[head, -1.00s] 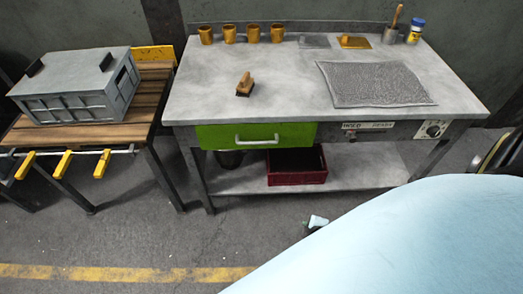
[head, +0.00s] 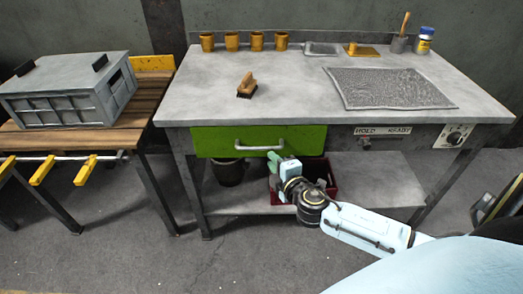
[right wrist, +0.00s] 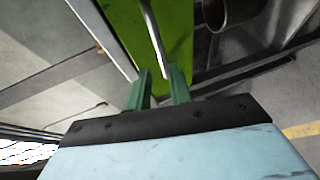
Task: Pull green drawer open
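The green drawer (head: 218,142) is under the grey workbench top, its front flush with the bench and shut. Its pale bar handle (head: 252,148) runs across the drawer's middle. My right gripper (head: 275,158) is in front of the drawer, close to the handle's right end. In the right wrist view the gripper (right wrist: 160,76) has its two green fingers apart. The handle (right wrist: 153,32) there lines up with the gap between them; I cannot tell whether it is inside the gap or just beyond. My left gripper is not in view.
The workbench (head: 200,90) holds a brush (head: 246,88), several orange cups and a wire mesh mat (head: 390,88). A red crate (head: 325,172) and a dark bucket (head: 229,172) are below the drawer. A wooden table (head: 150,105) stands left. The floor in front is open.

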